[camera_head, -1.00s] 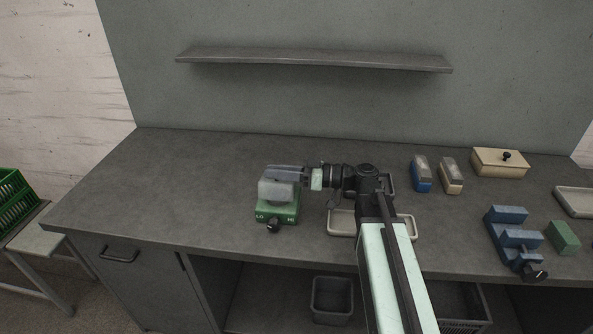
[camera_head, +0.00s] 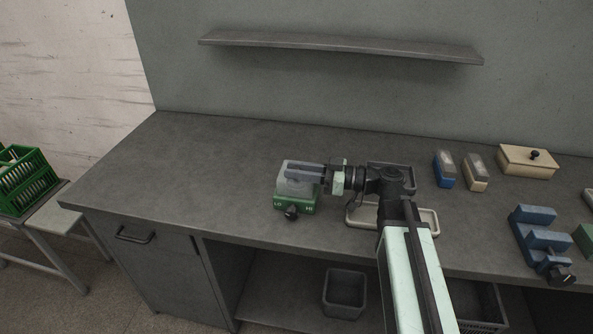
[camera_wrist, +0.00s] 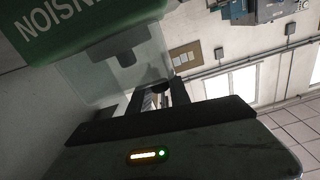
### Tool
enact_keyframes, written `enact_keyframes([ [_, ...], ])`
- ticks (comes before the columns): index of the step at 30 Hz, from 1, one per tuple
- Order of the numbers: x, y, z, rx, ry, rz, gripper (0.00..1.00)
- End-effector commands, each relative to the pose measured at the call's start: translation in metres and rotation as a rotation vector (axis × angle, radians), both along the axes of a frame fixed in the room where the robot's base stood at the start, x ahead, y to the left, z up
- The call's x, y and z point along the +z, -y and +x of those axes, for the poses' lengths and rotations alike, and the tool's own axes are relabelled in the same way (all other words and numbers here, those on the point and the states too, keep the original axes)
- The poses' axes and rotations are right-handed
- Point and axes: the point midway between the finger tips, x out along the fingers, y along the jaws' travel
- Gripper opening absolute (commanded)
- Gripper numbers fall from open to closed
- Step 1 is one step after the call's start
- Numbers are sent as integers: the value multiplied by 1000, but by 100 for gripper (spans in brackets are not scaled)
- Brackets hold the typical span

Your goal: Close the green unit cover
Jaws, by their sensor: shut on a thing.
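The green unit (camera_head: 307,207) stands on the bench left of my arm, with a dark knob at its front. Its translucent cover (camera_head: 290,186) sits over its top; I cannot tell whether it is fully down. My gripper (camera_head: 308,172) reaches in from the right at the height of the cover and is shut on the cover. In the wrist view the green body (camera_wrist: 85,22) with white lettering is at the upper left and the clear cover (camera_wrist: 118,78) is below it. The fingers are partly hidden there.
A beige tray (camera_head: 431,218) lies beneath my arm. A blue block (camera_head: 443,182), a cream block (camera_head: 475,184), a lidded box (camera_head: 527,162) and a blue fixture (camera_head: 533,234) stand to the right. A shelf (camera_head: 340,53) hangs behind. The bench left of the unit is clear.

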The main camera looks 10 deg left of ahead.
Motion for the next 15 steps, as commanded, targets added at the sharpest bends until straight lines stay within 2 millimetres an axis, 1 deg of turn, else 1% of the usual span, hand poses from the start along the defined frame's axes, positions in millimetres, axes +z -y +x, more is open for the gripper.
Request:
enact_keyframes([
  [3,-2,-2,-2,7,-1,-6,0],
  [4,-2,-2,-2,7,-1,-6,26],
  [6,-2,-2,-3,8,-1,-6,44],
  [15,-1,-3,-3,8,-1,-3,44],
])
